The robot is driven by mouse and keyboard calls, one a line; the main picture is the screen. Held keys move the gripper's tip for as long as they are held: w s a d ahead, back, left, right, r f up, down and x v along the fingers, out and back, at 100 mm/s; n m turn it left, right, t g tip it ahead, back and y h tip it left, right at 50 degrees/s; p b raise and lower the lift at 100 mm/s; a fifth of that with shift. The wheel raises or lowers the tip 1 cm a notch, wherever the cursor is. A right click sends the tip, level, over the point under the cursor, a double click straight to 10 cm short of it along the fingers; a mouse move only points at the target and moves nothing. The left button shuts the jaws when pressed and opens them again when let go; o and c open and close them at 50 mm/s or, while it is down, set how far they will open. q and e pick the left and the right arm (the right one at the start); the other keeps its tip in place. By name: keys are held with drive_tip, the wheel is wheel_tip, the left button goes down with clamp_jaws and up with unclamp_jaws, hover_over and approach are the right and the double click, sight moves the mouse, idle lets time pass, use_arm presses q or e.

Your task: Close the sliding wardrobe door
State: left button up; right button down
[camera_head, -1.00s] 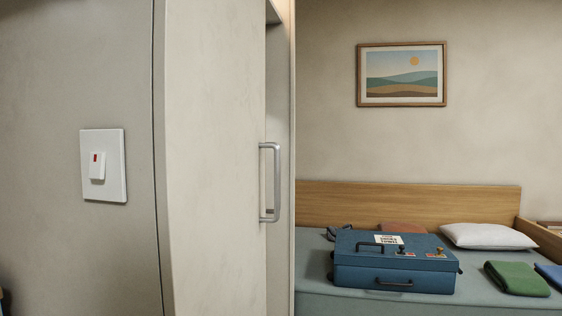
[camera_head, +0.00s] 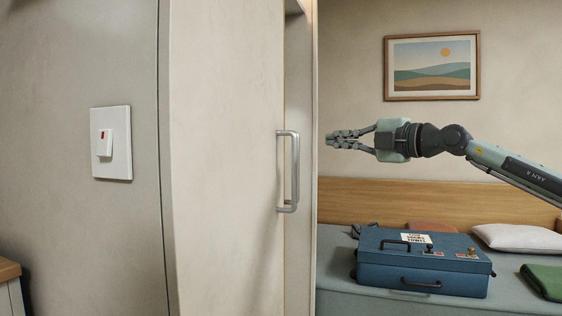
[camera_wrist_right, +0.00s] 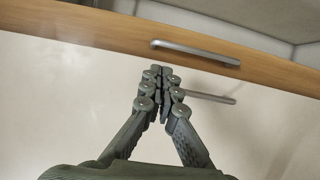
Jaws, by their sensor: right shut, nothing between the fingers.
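The wardrobe's pale sliding door (camera_head: 225,150) stands at the centre left in the head view. A narrow opening (camera_head: 299,120) shows beside its right edge. Its grey bar handle (camera_head: 293,172) is upright near that edge. My right gripper (camera_head: 332,138) is shut and empty, pointing left, to the right of the handle and apart from it in the picture. In the right wrist view the shut fingertips (camera_wrist_right: 160,72) lie before a pale panel with a wooden strip and a metal bar handle (camera_wrist_right: 195,52). My left gripper is not in view.
A wall switch (camera_head: 104,142) is left of the door. A blue case (camera_head: 420,280) lies on the bed, with a white pillow (camera_head: 518,239) and green folded cloth (camera_head: 545,280) to its right. A framed picture (camera_head: 432,67) hangs above. A cabinet corner (camera_head: 8,272) shows at lower left.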

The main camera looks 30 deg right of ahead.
use_arm(q)
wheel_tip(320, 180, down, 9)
drive_tip(key=p, duration=0.4)
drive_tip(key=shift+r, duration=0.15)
use_arm(e)
drive_tip(key=x, duration=1)
drive_tip(key=shift+a+r, duration=0.2)
drive_tip(key=shift+a, duration=0.1)
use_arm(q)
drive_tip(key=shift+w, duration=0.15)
use_arm(e)
drive_tip(key=shift+s, duration=0.15)
